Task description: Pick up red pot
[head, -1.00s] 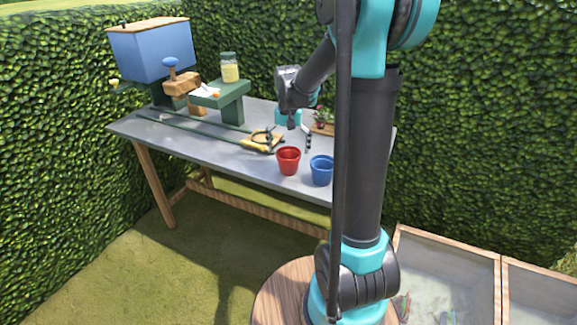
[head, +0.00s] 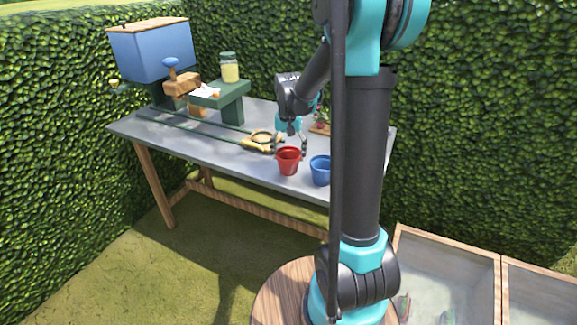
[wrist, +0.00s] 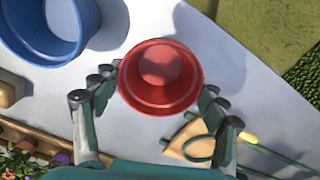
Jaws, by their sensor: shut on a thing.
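The red pot (head: 288,162) stands upright near the front edge of the grey table (head: 225,158), just left of the blue pot (head: 320,171). My gripper (head: 289,149) is above it with its fingers reaching down to its rim. In the wrist view the red pot (wrist: 160,78) lies between the two fingers of my gripper (wrist: 162,82), one on each side, and they are shut on it. I cannot tell any gap between the pot and the table.
The blue pot also shows in the wrist view (wrist: 48,45), close beside one finger. A yellow-handled tool (head: 262,141) lies behind and left of the red pot. A green stand (head: 222,100) with a jar (head: 229,68) and a blue box (head: 152,50) are farther left.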

